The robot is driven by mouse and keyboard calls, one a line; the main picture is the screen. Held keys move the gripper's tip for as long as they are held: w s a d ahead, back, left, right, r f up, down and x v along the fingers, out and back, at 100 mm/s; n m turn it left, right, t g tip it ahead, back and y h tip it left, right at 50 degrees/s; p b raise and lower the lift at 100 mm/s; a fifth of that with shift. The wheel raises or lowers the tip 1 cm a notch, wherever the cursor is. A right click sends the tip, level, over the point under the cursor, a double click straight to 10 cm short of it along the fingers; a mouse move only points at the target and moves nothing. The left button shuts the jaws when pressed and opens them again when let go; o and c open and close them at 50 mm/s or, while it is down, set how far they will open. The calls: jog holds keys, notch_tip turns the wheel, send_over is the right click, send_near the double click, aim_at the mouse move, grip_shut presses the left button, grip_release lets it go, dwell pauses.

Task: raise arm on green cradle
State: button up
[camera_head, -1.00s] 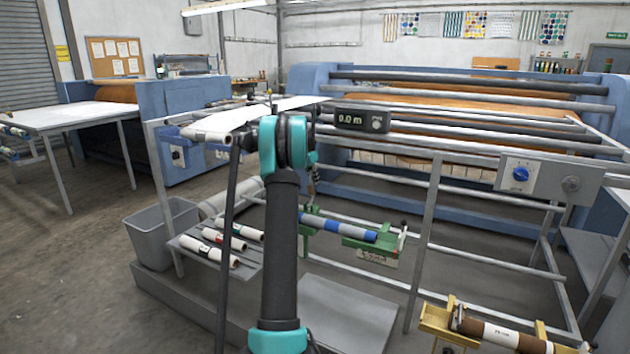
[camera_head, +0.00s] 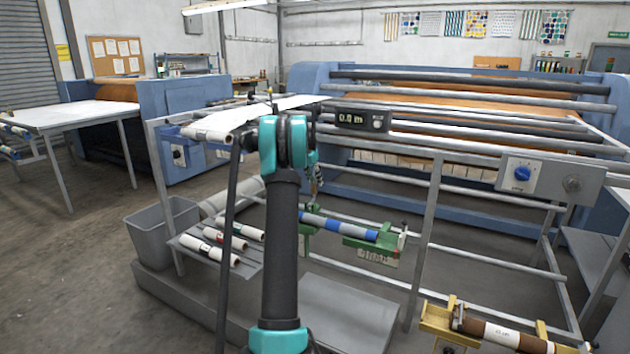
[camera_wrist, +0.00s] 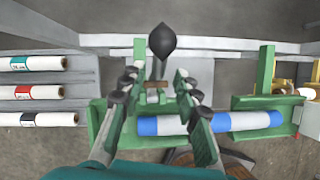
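The green cradle (camera_head: 371,247) stands low under the frame, right of my arm. It holds a roll (camera_head: 340,227) with blue, grey and white bands, lying level. In the wrist view the cradle (camera_wrist: 102,120) and roll (camera_wrist: 210,123) lie across the lower middle. A dark knob (camera_wrist: 162,42) sits on a narrow stem at the cradle's left part, which appears to be its arm. My gripper (camera_wrist: 157,76) has its fingers apart on either side of the stem, just below the knob in the picture. I cannot tell whether they touch it. My arm hides part of the cradle's left end in the head view.
A shelf with several white rolls (camera_head: 208,250) is left of my arm, beside a grey bin (camera_head: 163,228). A yellow cradle (camera_head: 436,322) with a brown roll (camera_head: 503,335) is at the lower right. Metal rails and posts (camera_head: 425,235) surround the green cradle.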

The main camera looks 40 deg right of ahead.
jog(key=shift+w+d+r, duration=0.25)
jog(key=shift+w+r, duration=0.15)
jog(key=shift+r, duration=2.4)
jog(key=shift+w+d+r, duration=0.2)
jog(key=shift+w+r, duration=0.2)
jog(key=shift+r, duration=2.45)
jog(key=shift+w+d+r, duration=0.25)
jog(key=shift+w+r, duration=0.15)
jog(key=shift+r, duration=2.4)
jog(key=shift+w+d+r, duration=0.1)
jog(key=shift+w+r, duration=0.05)
jog(key=shift+r, duration=1.25)
